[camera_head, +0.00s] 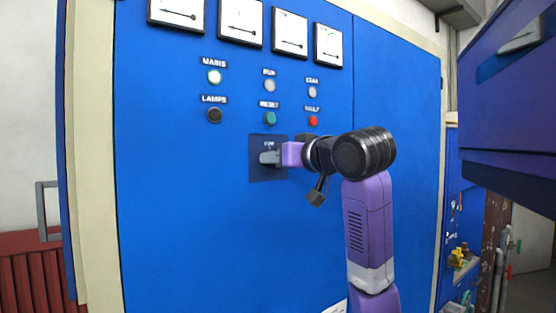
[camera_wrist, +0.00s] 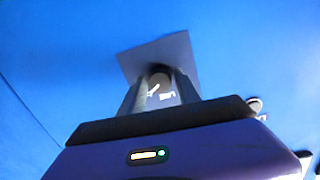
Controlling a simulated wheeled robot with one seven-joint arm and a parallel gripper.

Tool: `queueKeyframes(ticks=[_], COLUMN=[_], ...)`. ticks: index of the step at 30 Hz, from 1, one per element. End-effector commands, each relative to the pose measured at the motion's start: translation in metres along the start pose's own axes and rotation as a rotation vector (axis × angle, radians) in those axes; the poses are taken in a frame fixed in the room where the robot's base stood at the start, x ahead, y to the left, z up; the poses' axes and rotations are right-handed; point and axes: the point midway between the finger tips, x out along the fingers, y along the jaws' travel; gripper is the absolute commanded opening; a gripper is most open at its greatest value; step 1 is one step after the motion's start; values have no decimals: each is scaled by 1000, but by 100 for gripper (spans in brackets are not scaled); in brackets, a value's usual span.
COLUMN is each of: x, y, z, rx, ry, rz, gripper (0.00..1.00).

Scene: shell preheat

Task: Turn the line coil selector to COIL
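The line coil selector sits on a dark square plate (camera_head: 257,172) on the blue cabinet front, below the reset button. In the wrist view its plate (camera_wrist: 135,62) lies straight ahead, with a grey rounded selector knob (camera_wrist: 159,78) and small white marks between my fingers. My gripper (camera_head: 268,157) is at the plate, reaching in from the right. In the wrist view my gripper (camera_wrist: 161,79) has its two dark fingers apart, one on each side of the knob. I cannot tell whether they touch it.
Above are a lit mains lamp (camera_head: 214,77), a black lamps button (camera_head: 214,115), a green reset button (camera_head: 270,118) and a red lamp (camera_head: 313,121). Several meters line the top. A blue overhanging box (camera_head: 510,130) is at the right. The cabinet front left of the plate is clear.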

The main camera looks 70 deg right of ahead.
Motion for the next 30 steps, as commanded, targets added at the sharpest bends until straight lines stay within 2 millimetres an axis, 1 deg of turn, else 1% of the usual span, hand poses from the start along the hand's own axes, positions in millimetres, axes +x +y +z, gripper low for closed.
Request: queueKeyframes(ticks=[1,2,10,13,17,24,27,30], x=[0,0,0,-5,-21,-60,-70,-76], y=[0,0,0,0,0,0,0,0], z=[0,0,0,-1,0,0,0,0], rx=[0,0,-2,-2,-2,-3,-2,-2], ry=[0,1,1,4,5,5,4,2], rz=[0,0,0,0,-1,0,-1,0], gripper=[51,53,53,53,53,53,53,53])
